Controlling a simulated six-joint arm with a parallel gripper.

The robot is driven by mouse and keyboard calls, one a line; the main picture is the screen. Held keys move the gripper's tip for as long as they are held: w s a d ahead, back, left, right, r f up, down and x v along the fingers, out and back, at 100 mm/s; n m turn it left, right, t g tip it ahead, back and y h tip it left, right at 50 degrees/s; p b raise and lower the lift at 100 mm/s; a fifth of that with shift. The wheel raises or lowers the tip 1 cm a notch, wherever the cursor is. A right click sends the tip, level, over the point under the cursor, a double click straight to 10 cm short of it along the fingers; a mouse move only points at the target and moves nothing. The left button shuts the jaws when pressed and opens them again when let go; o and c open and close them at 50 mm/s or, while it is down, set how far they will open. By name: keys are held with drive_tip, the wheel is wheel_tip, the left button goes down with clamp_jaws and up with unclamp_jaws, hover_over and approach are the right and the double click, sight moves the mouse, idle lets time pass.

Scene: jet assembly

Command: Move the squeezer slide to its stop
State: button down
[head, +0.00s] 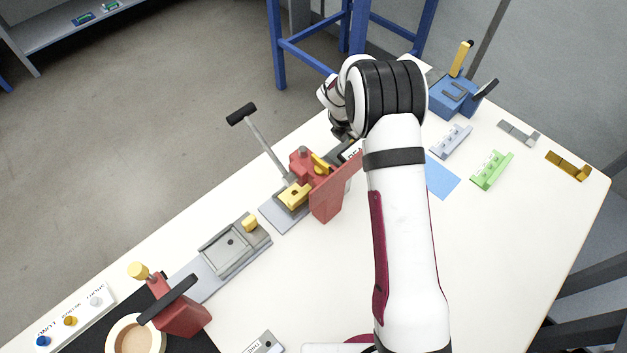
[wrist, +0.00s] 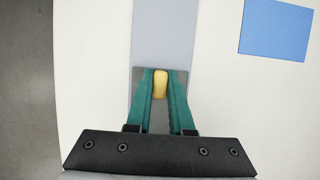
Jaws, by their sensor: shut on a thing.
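My gripper (wrist: 160,76) is shut on a small yellow knob (wrist: 160,88) in the wrist view, with one green finger on each side. The knob stands on a dark grey plate (wrist: 180,77), which I take to be the squeezer slide, on a pale blue-grey rail (wrist: 165,30). In the head view my arm hides the fingertips and the held knob. A red station (head: 325,197) with a long black-ended lever (head: 262,140) and yellow parts stands just left of my arm. Whether the slide touches a stop cannot be seen.
A grey fixture (head: 235,247) with a yellow knob lies lower left, near a red clamp (head: 180,312). Right of my arm are a blue sheet (head: 441,178), a green part (head: 491,170), a grey-blue part (head: 450,141) and a blue fixture (head: 455,97).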

drive_tip(key=shift+w+d, duration=1.4)
drive_tip(key=shift+w, duration=0.05)
drive_tip(key=shift+w+d, duration=1.4)
drive_tip(key=shift+d, duration=0.05)
drive_tip(key=shift+w+d, duration=1.4)
drive_tip(key=shift+w, duration=0.05)
drive_tip(key=shift+w+d, duration=1.35)
drive_tip(key=c, duration=1)
unclamp_jaws()
